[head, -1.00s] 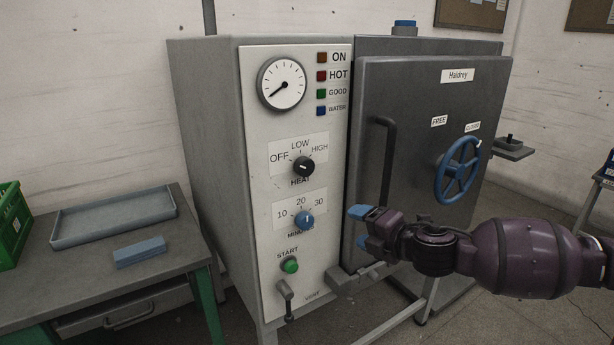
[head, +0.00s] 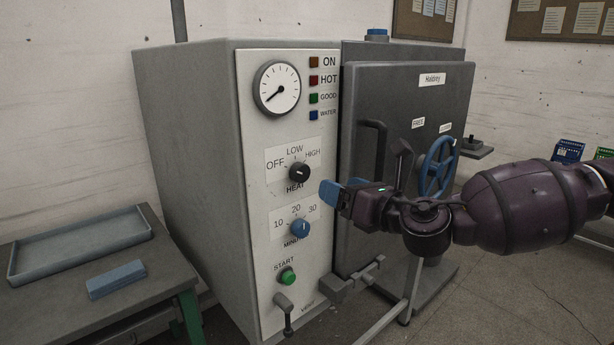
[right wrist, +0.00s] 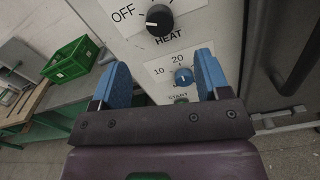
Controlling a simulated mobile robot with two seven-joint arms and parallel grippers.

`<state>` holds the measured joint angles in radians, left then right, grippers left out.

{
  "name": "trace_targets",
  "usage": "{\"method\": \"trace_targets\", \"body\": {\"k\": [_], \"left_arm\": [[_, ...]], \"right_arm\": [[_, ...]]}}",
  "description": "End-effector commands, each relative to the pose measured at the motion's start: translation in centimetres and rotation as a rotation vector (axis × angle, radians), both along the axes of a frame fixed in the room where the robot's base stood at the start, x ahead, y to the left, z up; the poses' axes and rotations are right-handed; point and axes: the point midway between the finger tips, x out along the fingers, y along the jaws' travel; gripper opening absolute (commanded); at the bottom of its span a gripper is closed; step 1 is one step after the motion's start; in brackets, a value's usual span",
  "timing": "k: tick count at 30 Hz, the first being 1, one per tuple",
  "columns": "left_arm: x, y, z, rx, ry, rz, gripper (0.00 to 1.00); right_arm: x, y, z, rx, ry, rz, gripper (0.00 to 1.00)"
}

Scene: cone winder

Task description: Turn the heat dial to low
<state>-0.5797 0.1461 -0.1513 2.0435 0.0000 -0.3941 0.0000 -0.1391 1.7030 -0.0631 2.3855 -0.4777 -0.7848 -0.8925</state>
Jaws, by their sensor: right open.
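The heat dial (head: 299,172) is a round black knob on the white front panel, below the labels OFF, LOW and HIGH. It also shows near the top of the right wrist view (right wrist: 159,19), where its white mark seems to lie on the OFF side. My right gripper (head: 331,191) has blue fingers and is to the right of the dial and slightly lower, apart from it. In the right wrist view its fingers (right wrist: 163,80) are spread wide with nothing between them up close. My left gripper is not in view.
The blue minutes dial (head: 300,228), green start button (head: 287,276) and vent lever (head: 285,303) sit below the heat dial. The grey door (head: 395,150) with a handle and blue wheel (head: 437,167) is beside my right arm. A table with a tray (head: 80,243) stands left.

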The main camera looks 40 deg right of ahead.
Motion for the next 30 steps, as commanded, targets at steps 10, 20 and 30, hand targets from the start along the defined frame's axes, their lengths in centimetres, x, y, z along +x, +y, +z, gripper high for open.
{"method": "trace_targets", "body": {"k": [10, 20, 30], "left_arm": [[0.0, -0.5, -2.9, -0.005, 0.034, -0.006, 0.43], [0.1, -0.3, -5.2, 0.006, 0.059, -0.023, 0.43], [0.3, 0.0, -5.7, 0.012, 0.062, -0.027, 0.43]], "right_arm": [[4.3, 0.4, -0.9, 0.000, 0.010, 0.002, 0.69], [8.4, 0.7, -0.9, 0.001, 0.011, 0.001, 0.69], [10.1, 0.8, -0.2, 0.005, 0.004, 0.002, 0.69]]}}
